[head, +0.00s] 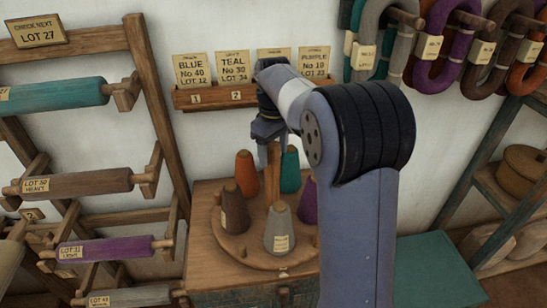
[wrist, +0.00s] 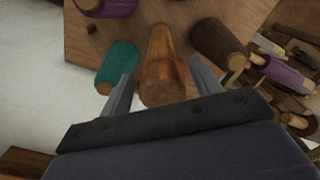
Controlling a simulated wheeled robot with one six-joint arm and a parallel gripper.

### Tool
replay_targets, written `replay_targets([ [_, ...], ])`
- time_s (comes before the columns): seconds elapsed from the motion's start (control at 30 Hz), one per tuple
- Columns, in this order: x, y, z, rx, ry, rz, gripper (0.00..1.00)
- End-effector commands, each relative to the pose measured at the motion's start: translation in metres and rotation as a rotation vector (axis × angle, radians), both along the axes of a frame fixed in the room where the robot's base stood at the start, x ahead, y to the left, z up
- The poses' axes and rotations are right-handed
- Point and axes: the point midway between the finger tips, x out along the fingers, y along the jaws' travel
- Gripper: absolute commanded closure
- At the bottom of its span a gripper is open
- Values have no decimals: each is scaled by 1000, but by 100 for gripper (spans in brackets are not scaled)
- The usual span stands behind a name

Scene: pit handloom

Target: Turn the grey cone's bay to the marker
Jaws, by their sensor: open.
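The grey cone (head: 282,228) stands upright at the front of a round wooden turntable (head: 237,246). Brown (head: 234,208), orange (head: 246,172), teal (head: 290,170) and purple (head: 309,200) cones stand around it. A wooden post (head: 272,178) rises at the centre. A small pale mark (head: 283,273) shows at the front edge below the grey cone; I cannot tell whether it is the marker. My gripper (head: 266,150) is open over the post. In the wrist view its fingers (wrist: 162,80) lie either side of the post (wrist: 162,55); contact is unclear. The grey cone is not identifiable there.
The turntable sits on a wooden chest (head: 215,280). A rack with spools (head: 75,185) stands at the left. A card rail (head: 205,98) is on the wall behind. Yarn hanks (head: 450,45) hang upper right. My arm hides part of the right side.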

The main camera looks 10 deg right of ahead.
Motion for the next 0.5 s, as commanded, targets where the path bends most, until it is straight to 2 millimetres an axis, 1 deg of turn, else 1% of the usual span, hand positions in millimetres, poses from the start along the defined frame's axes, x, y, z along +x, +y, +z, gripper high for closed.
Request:
replay_targets([
  [0.1,1,0,25,0,-7,0,40],
  [0.3,1,0,62,0,-4,0,40],
  [0.4,1,0,74,0,-4,0,40],
  [0.5,0,0,80,0,-1,0,40],
])
